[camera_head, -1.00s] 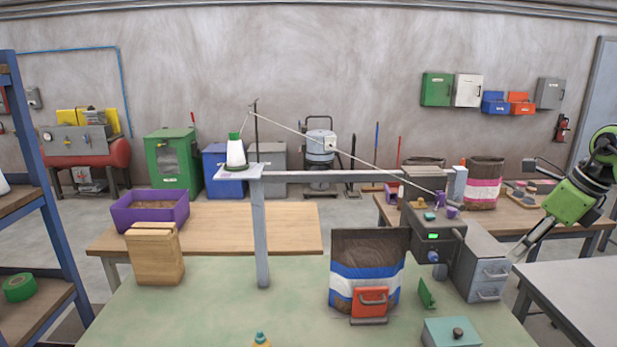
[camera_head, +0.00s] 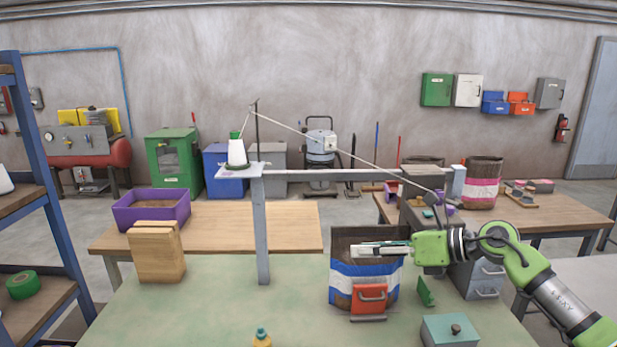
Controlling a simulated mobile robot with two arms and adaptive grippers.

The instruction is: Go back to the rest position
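My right gripper (camera_head: 372,250) shows in the head view at the right of centre, on a green arm that comes in from the right. It points left, in front of the upper part of an open bag (camera_head: 345,293) with blue and white bands. Its fingers are seen side-on, so whether they are open or shut is unclear. I cannot tell whether it touches the bag. My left gripper is not in view.
A green-topped table (camera_head: 215,300) holds a wooden block stack (camera_head: 157,252), a grey post (camera_head: 262,230), an orange-red clamp piece (camera_head: 370,298) and a grey-green box (camera_head: 449,330). A purple bin (camera_head: 152,211) sits on a wooden table behind. The green table's left middle is clear.

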